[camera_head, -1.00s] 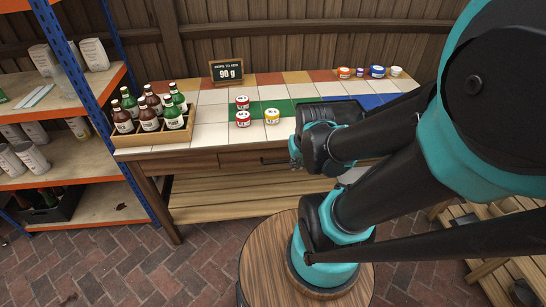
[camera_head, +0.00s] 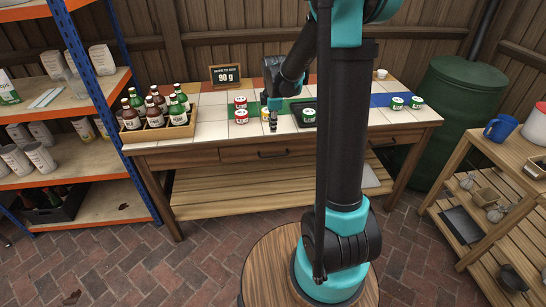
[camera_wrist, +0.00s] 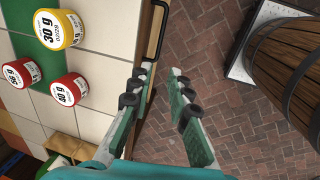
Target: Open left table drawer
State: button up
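The wooden table (camera_head: 205,146) has a drawer (camera_head: 240,155) in its front with a dark bar handle (camera_head: 273,154). The drawer looks shut. The handle also shows at the top of the wrist view (camera_wrist: 157,32), beside the table's edge. My gripper (camera_head: 273,127) points down by the table's front edge, above the handle in the head view. In the wrist view its two fingers (camera_wrist: 160,108) are apart with only brick floor showing between them, and the handle lies beyond the fingertips.
Two red-lidded jars (camera_head: 240,109) and a yellow-lidded jar (camera_wrist: 60,28) stand near the gripper. A bottle crate (camera_head: 150,134) is on the left of the tabletop. A dark tray (camera_head: 303,121) and green-lidded jars (camera_head: 397,103) are to the right. A barrel (camera_wrist: 285,60) stands on the floor.

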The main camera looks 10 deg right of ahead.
aim_at(271, 156)
jog(key=w+f, duration=0.1)
jog(key=f, duration=0.4)
jog(key=w+f, duration=0.1)
jog(key=f, duration=0.5)
jog(key=w+f, duration=0.1)
jog(key=f, duration=0.5)
jog(key=shift+w+f, duration=0.1)
jog(key=shift+w, duration=0.1)
grip_shut()
